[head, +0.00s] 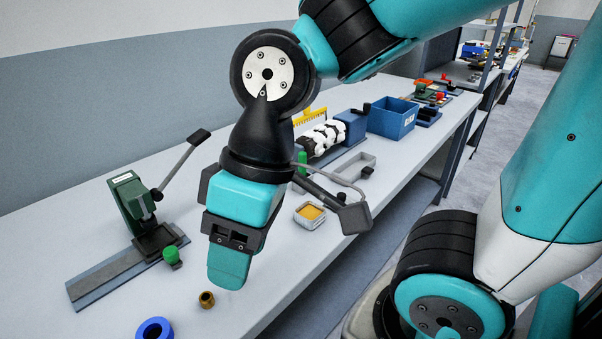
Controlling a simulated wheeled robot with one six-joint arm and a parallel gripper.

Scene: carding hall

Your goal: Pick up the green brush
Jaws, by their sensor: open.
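I cannot make out a clear green brush. Two small green things might be it. A short green knob-like piece (171,254) stands by the base of the lever press, left of my gripper. A green upright piece (302,161) stands behind my wrist, partly hidden by it, near the black-and-white roll. My gripper (229,272) points down over the front part of the bench, seen side-on, with its fingers overlapping. It is open, and I see nothing held in it.
A green lever press (130,202) stands on the bench (80,218) at left with a flat metal strip (100,277). A brass ring (206,299) and blue ring (155,329) lie in front. A yellow-filled tray (310,214) and blue bin (392,117) are to the right.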

